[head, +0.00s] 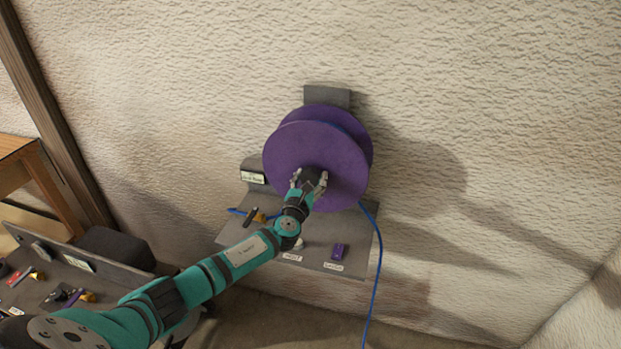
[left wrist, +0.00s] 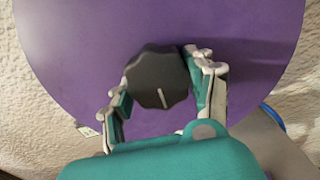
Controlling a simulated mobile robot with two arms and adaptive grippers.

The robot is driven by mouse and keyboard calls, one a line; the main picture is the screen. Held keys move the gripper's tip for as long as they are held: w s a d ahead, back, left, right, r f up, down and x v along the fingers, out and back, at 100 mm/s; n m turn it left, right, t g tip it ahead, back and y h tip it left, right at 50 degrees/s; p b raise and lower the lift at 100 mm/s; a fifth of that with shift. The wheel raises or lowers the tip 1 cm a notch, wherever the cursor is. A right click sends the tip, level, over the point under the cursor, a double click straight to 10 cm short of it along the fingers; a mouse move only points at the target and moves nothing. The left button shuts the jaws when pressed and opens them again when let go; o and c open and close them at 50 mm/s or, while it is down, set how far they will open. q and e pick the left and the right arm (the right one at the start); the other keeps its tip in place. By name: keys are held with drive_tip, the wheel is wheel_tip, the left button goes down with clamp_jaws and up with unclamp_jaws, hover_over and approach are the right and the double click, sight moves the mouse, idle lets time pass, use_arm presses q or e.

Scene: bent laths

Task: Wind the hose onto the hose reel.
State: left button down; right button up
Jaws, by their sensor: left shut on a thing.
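The purple hose reel (head: 300,145) is mounted on the wall by a grey bracket (head: 326,96). Its round face also fills much of the left wrist view (left wrist: 75,50). A black lobed knob (left wrist: 157,75) with a pale line sits on that face. My left gripper (head: 309,181) is shut on the knob, with a finger at each side. The blue hose (head: 375,275) shows at the gap between the flanges and hangs from the reel's right side toward the floor. How much is wound is hidden by the front disc. My right gripper is out of view.
A grey shelf (head: 322,266) below the reel carries a purple block (head: 338,251), a white piece and small labels. At lower left a grey panel (head: 50,246) stands by scattered small parts. A wooden table (head: 18,150) is at the left edge. The wall right of the reel is clear.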

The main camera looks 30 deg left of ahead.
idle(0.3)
use_arm(q)
drive_tip(key=shift+c, duration=2.3)
unclamp_jaws()
drive_tip(key=v, duration=1.2)
drive_tip(key=shift+f, duration=0.1)
